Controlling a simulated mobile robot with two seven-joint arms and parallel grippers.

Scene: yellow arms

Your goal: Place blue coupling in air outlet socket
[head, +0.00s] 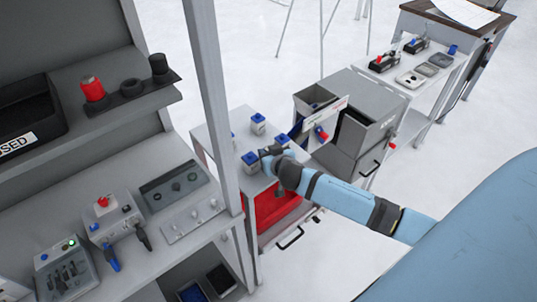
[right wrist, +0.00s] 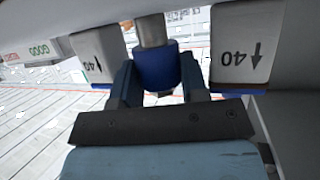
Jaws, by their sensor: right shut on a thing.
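In the right wrist view, my right gripper (right wrist: 157,85) is shut on a blue coupling (right wrist: 155,68) with a grey metal cylinder (right wrist: 152,30) at its other end. In the head view, the right gripper (head: 268,152) is low over a grey cabinet top, among white blocks with blue tops (head: 258,124). The coupling is mostly hidden there. I cannot tell whether the coupling touches anything besides the fingers. I cannot identify the air outlet socket with certainty. My left gripper is not in view.
White blocks marked 40 stand on both sides of the fingers, at left (right wrist: 94,55) and right (right wrist: 241,55). A red drawer (head: 275,212) lies below. A bench with a device (head: 118,215) is at left.

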